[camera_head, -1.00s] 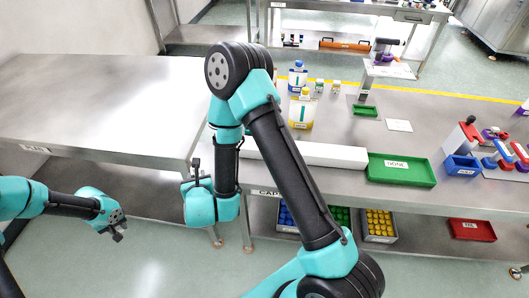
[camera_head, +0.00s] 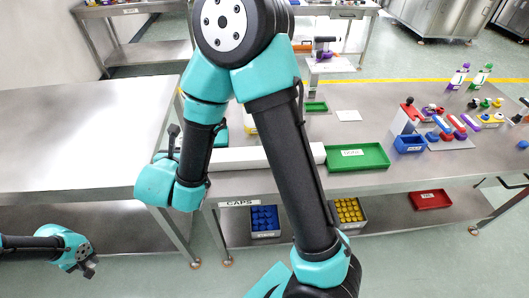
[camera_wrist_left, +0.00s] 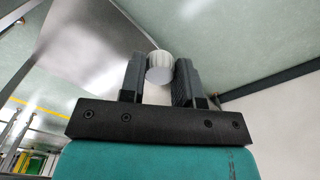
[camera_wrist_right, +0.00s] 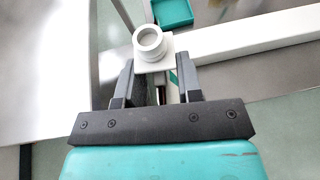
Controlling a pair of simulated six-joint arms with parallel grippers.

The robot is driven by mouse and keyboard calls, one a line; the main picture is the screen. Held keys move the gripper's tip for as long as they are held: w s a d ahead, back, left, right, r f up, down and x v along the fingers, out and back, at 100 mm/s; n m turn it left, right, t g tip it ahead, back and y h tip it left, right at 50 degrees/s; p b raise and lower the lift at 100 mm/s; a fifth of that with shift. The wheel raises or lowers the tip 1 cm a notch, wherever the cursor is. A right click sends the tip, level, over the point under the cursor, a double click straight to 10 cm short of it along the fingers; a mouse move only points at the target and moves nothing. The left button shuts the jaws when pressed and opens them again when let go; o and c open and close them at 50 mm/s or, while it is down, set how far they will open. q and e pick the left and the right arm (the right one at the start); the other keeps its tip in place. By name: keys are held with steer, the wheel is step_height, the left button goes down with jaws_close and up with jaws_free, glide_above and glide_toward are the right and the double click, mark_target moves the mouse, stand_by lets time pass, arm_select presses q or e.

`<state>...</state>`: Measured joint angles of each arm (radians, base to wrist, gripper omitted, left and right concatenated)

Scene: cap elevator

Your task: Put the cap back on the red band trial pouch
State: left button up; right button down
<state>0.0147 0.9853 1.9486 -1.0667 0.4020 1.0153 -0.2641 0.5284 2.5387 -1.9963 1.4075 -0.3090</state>
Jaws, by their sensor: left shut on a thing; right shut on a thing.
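A round white ribbed cap (camera_wrist_left: 160,66) sits between the fingertips of my left gripper (camera_wrist_left: 159,80). In the head view that gripper (camera_head: 88,268) is low at the far left, below the left table's level; the cap cannot be made out there. My right gripper (camera_wrist_right: 155,88) is shut on a white pouch (camera_wrist_right: 157,66) with an open round spout (camera_wrist_right: 149,42) and no cap on it. Its red band is not visible. In the head view the right gripper (camera_head: 172,140) is by the gap between the tables, and the pouch is hidden there. The two grippers are well apart.
A bare steel table (camera_head: 75,130) fills the left. A shelf below holds cap bins (camera_head: 264,219) and a red tray (camera_head: 430,199).

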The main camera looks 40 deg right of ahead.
steer(key=s+d+r+m+g+h, duration=0.1)
steer(key=s+d+r+m+g, duration=0.1)
steer(key=s+d+m+g, duration=0.4)
steer(key=s+d+r+m+g+h, duration=0.2)
steer(key=s+d+m+g, duration=0.4)
steer(key=s, duration=0.5)
steer(key=shift+d+r+g, duration=0.45)
steer(key=shift+d+g, duration=0.2)
steer(key=shift+g, duration=0.15)
